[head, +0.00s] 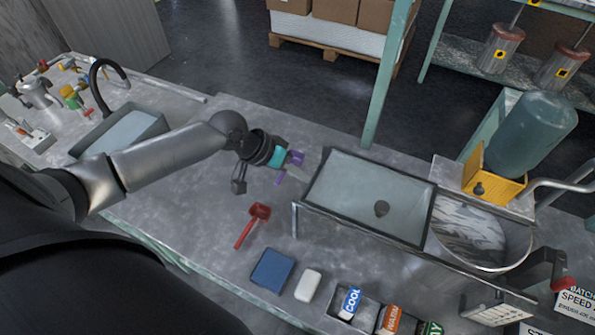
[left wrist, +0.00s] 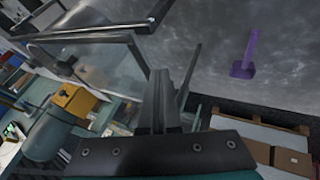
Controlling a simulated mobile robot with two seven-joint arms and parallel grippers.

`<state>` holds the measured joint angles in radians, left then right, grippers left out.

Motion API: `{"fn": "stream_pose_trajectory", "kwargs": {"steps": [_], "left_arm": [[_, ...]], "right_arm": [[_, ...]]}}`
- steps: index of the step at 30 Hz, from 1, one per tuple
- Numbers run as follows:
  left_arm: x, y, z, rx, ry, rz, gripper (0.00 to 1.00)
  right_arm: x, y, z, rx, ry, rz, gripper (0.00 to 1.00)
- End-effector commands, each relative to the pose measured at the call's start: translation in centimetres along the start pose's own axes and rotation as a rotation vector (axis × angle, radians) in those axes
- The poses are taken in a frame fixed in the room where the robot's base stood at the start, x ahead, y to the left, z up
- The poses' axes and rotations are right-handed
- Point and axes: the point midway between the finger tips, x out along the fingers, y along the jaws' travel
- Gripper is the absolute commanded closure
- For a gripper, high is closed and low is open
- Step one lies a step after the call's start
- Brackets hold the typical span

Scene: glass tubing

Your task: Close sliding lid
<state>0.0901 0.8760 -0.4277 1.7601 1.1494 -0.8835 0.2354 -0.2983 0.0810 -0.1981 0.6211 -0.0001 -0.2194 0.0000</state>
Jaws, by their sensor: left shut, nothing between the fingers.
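In the left wrist view the glass and dark frame (left wrist: 100,60) show at the upper left. My left gripper (head: 301,175) is shut and empty, close to the panel's left edge; contact cannot be told. Its fingers (left wrist: 166,90) show together in the left wrist view. My right gripper is not in view.
A purple piece (left wrist: 245,58) lies on the bench near the left gripper. A red scoop (head: 253,222), blue block (head: 272,270) and white block (head: 308,286) lie in front. A yellow holder (head: 492,180) and green tank (head: 532,130) stand at right. A green post (head: 388,85) rises behind.

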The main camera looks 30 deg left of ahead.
Motion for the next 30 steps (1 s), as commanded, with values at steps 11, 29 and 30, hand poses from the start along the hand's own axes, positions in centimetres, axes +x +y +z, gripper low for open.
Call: {"fn": "stream_pose_trajectory", "kwargs": {"steps": [11,29,30], "left_arm": [[3.3,7.9,-0.3,-0.003,0.001,0.013,1.00],[10.5,20.3,-0.1,-0.001,0.001,0.006,1.00],[10.7,20.6,-0.1,-0.001,0.000,0.006,1.00]], "right_arm": [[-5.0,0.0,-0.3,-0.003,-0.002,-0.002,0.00],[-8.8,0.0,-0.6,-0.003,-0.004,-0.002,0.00],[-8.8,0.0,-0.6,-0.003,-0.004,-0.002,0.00]]}}
